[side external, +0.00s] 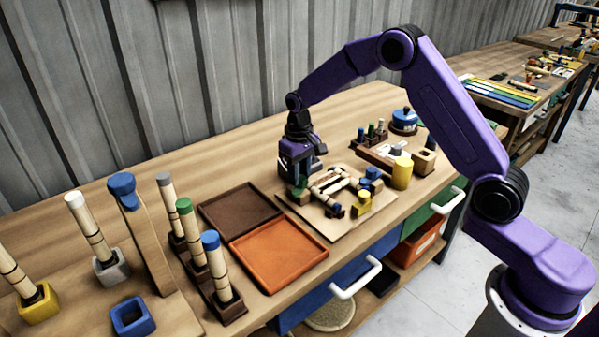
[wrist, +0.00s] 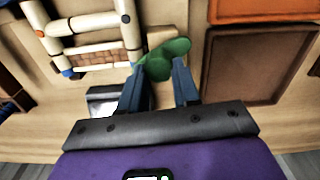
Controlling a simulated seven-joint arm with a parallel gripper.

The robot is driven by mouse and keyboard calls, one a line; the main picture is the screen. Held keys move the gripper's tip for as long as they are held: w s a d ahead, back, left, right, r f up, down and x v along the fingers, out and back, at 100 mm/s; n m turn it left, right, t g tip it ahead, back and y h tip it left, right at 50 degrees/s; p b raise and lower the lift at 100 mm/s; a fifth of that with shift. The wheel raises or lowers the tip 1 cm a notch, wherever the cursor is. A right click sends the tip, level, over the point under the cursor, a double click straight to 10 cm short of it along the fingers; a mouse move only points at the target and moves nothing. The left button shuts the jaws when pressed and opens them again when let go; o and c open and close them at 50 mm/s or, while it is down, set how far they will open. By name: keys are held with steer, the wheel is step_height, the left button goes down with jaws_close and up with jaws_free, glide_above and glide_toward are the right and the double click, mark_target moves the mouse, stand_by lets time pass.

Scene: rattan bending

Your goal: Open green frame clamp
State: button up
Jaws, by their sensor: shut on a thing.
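The green clamp (wrist: 168,57) sits at a corner of the light rattan frame in the wrist view. Its green part also shows in the side view (side external: 299,192), at the left end of the frame. My gripper (wrist: 160,84) is shut on the green clamp, with one finger on each side of it. In the side view my gripper (side external: 297,172) points down over the left back part of the work board. The rattan frame (wrist: 92,36) lies flat next to the clamp. Whether the clamp is loosened cannot be told.
An orange tray (side external: 278,252) and a brown tray (side external: 238,213) lie left of the work board (side external: 322,226). Blue and yellow clamps (side external: 364,200) stand at the frame's right. A yellow cylinder (side external: 402,172) stands further right. Racks of rattan rods (side external: 192,241) stand at the left.

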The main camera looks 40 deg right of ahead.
steer(key=n, duration=0.6)
steer(key=shift+a, duration=0.15)
steer(key=n, duration=0.6)
steer(key=shift+a, duration=0.1)
steer(key=shift+r+n, duration=0.1)
steer(key=shift+n, duration=0.3)
steer(key=o, duration=1.1)
steer(key=shift+s, duration=0.1)
steer(key=shift+c, duration=0.2)
step_height(320, 180, up, 17)
steer(key=shift+r, duration=0.2)
